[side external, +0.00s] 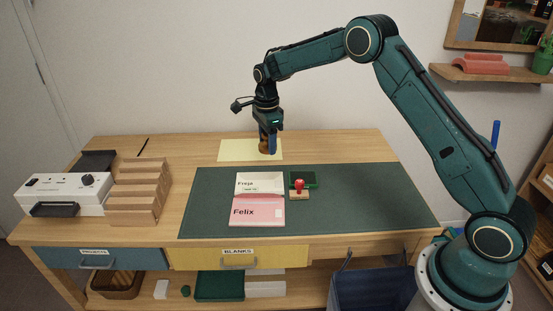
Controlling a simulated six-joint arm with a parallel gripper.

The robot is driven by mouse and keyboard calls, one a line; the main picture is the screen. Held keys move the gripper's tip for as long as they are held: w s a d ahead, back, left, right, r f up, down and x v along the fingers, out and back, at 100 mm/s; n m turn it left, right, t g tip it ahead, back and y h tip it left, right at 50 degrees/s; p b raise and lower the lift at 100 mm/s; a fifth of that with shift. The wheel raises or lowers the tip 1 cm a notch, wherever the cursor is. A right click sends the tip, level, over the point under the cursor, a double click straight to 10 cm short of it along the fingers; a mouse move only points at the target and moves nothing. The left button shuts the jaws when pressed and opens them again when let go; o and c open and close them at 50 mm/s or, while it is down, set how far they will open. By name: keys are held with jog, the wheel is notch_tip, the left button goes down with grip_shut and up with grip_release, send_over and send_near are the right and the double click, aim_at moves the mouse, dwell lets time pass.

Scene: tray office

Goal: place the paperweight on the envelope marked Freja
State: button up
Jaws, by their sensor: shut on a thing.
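The envelope marked Freja (270,180) is white and lies on the green desk mat, directly behind a pink envelope marked Felix (265,222). My gripper (268,147) points down at the back of the table, over the pale yellow sheet, behind and slightly right of the Freja envelope. It is shut on a small brownish thing (263,146), which appears to be the paperweight. The fingers partly hide it. I cannot tell whether its bottom touches the sheet.
The yellow sheet (232,149) lies behind the mat (370,200). A wooden sorter (140,190) and a white device (62,192) stand left. The mat's right side is clear.

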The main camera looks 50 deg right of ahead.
send_over(268, 188)
notch_tip(268, 188, down, 11)
jog(key=shift+r, duration=0.2)
jog(key=shift+f, duration=0.1)
jog(key=shift+f, duration=2.05)
jog(key=shift+f, duration=0.2)
jog(key=o, duration=1.2)
jog(key=shift+s, duration=0.1)
jog(key=shift+o, duration=0.2)
jog(key=shift+r, duration=0.1)
notch_tip(268, 188, up, 12)
jog(key=shift+r, duration=0.1)
